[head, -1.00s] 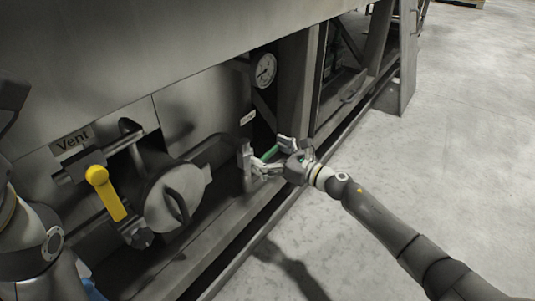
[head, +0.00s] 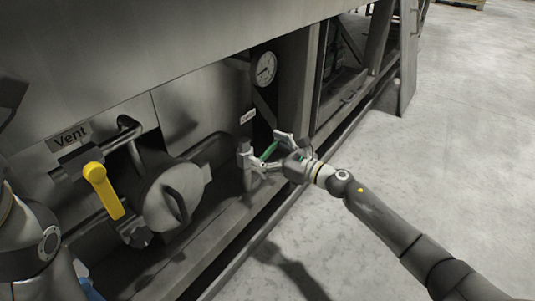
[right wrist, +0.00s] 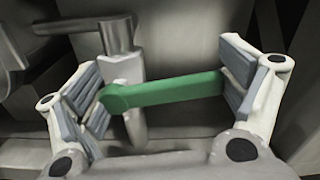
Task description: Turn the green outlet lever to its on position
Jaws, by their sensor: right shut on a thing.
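The green outlet lever (head: 269,151) is on a grey valve low on the machine front, below the gauge. In the right wrist view the lever (right wrist: 165,90) lies nearly level across the picture, slightly higher at its right end. My right gripper (head: 263,149) has its fingers spread along the lever's length. In the right wrist view my right gripper (right wrist: 165,88) has its left pads against the lever's pivot end and its right pads at the tip. The left arm shows at the left edge of the head view; its gripper is not seen.
A pressure gauge (head: 264,68) sits above the green lever. The concrete floor (head: 440,180) on the right is clear.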

